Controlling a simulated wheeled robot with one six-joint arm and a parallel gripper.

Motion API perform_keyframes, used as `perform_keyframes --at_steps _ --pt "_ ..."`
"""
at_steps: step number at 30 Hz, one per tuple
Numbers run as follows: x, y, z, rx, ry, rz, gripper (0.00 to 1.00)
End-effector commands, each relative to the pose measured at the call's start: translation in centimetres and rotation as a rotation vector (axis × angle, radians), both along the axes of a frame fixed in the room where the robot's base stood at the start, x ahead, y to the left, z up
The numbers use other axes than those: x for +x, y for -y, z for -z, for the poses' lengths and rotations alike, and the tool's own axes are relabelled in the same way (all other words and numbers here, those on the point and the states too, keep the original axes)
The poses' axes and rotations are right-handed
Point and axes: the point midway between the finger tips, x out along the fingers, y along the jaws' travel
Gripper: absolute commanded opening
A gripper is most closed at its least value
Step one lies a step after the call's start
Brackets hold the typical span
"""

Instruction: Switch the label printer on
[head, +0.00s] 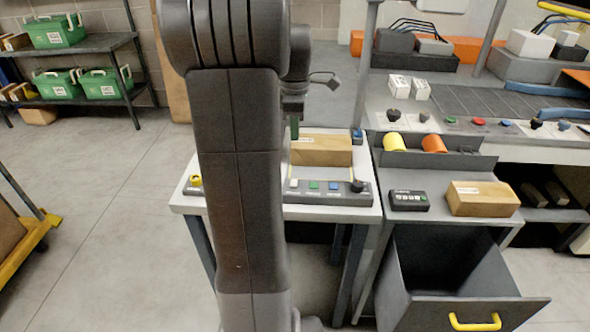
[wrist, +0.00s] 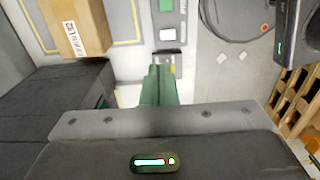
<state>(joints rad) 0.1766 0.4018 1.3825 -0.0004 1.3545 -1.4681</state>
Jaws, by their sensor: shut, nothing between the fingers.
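A grey control strip (head: 325,198) lies along the front of the white-topped table. It carries a white button (head: 293,183), a green button (head: 313,185), a blue button (head: 333,186) and a black knob (head: 357,186). Their captions are too small to read, and I cannot tell which one belongs to the label printer. My gripper (head: 294,128) is above the table, partly hidden by my arm in the head view. In the wrist view its green fingers (wrist: 158,85) are shut and empty, pointing toward the strip's end, near the white button (wrist: 168,34). I see no contact.
A brown box (head: 320,151) lies behind the strip. A yellow-topped control (head: 195,182) stands at the table's left edge. To the right are a black keypad box (head: 409,200), another carton (head: 483,198) and an open drawer (head: 455,300).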

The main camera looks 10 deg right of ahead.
Motion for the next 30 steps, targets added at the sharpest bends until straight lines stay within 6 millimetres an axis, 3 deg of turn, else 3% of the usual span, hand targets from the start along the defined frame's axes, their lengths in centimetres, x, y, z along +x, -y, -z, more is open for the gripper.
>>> perform_keyframes --at_steps 18,24,30 --pt "-0.1 0.0 11.5 0.001 -0.004 0.001 0.00" --pt "0.0 0.0 13.2 0.000 -0.001 0.001 0.00" --pt "0.0 0.0 13.5 0.000 0.000 0.001 0.00"
